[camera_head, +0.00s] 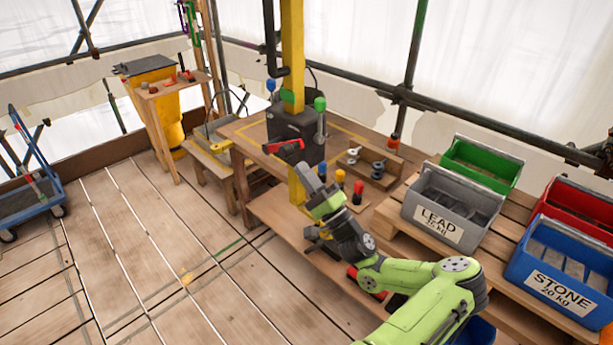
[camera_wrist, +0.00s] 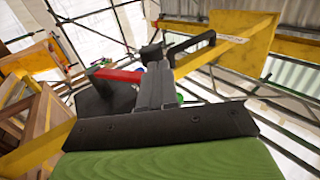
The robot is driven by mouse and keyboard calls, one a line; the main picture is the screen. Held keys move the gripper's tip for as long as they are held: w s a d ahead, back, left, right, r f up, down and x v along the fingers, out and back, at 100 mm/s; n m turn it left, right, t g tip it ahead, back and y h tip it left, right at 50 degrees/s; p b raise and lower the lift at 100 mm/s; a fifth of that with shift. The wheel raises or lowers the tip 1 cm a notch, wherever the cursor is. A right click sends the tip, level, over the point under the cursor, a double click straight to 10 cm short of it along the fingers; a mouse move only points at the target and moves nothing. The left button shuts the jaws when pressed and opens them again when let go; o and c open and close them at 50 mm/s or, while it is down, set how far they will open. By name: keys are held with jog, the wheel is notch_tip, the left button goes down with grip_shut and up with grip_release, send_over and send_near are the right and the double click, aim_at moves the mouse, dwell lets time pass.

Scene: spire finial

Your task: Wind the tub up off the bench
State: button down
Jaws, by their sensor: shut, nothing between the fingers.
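A yellow mast (camera_head: 292,60) stands by the wooden bench (camera_head: 240,128). A dark box (camera_head: 300,125) sits at the mast above the bench top, with a red lever (camera_head: 285,146) on its front. I cannot tell whether this box is the tub or a winch. A black cranked bar (camera_head: 271,45) shows high beside the mast. My gripper (camera_head: 311,180) is just below the box, shut and empty. In the wrist view its dark fingers (camera_wrist: 156,70) point up, with the red lever (camera_wrist: 118,75) behind them. Contact with the lever cannot be told.
Grey LEAD (camera_head: 450,208), blue STONE (camera_head: 562,262), green (camera_head: 482,165) and red (camera_head: 580,208) bins stand on pallets at the right. Small fittings (camera_head: 378,168) are on the bench. A blue trolley (camera_head: 35,180) stands far left. The plank floor (camera_head: 150,250) is clear.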

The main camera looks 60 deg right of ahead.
jog(key=b+v, duration=0.1)
jog(key=v, duration=0.7)
jog(key=shift+f, duration=0.55)
jog(key=shift+s+d, duration=0.1)
jog(key=shift+s, duration=0.1)
